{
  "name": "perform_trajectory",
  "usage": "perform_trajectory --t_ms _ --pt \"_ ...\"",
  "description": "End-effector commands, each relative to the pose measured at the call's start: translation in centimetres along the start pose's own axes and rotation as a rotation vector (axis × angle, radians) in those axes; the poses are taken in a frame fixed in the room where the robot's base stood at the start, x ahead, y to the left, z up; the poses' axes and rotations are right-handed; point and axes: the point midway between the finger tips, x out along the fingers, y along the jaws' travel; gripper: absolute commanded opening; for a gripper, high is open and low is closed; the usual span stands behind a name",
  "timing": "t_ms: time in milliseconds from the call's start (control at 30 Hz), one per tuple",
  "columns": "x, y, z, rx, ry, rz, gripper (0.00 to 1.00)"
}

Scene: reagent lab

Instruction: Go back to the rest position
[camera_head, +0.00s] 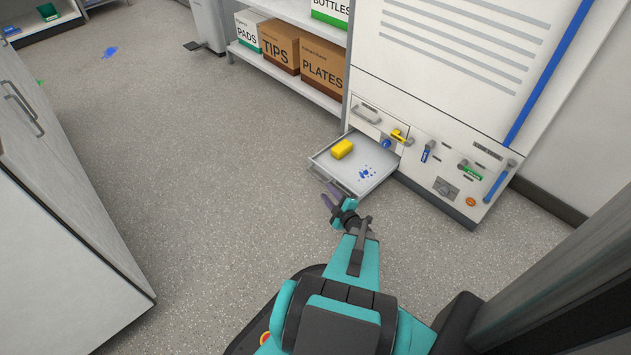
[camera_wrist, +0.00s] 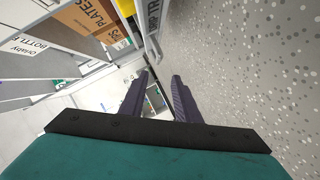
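My gripper (camera_head: 328,194) is in front of the open drawer's front edge, near its handle. In the wrist view its two dark fingers (camera_wrist: 162,77) stand apart with nothing between them. The drawer (camera_head: 322,160) is pulled out low in the white cabinet. A yellow block, perhaps a sponge (camera_head: 342,149), lies in it beside a blue splash (camera_head: 367,174). In the wrist view a bit of the yellow block (camera_wrist: 126,10) shows at the top. I cannot tell whether the gripper touches the drawer handle.
A shelf with boxes labelled PADS (camera_head: 248,33), TIPS (camera_head: 279,48) and PLATES (camera_head: 321,67) stands behind the drawer. The white cabinet (camera_head: 447,150) carries valves and handles. A counter (camera_head: 62,215) stands at left.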

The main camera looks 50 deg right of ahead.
Motion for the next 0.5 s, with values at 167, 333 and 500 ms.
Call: perform_trajectory --t_ms 167,333,500 --pt "0.0 0.0 -0.1 0.000 0.001 0.000 0.29" --pt "0.4 0.1 -1.4 -0.004 0.016 -0.010 0.29" --pt "1.5 0.2 -5.1 -0.016 0.061 -0.038 0.29"
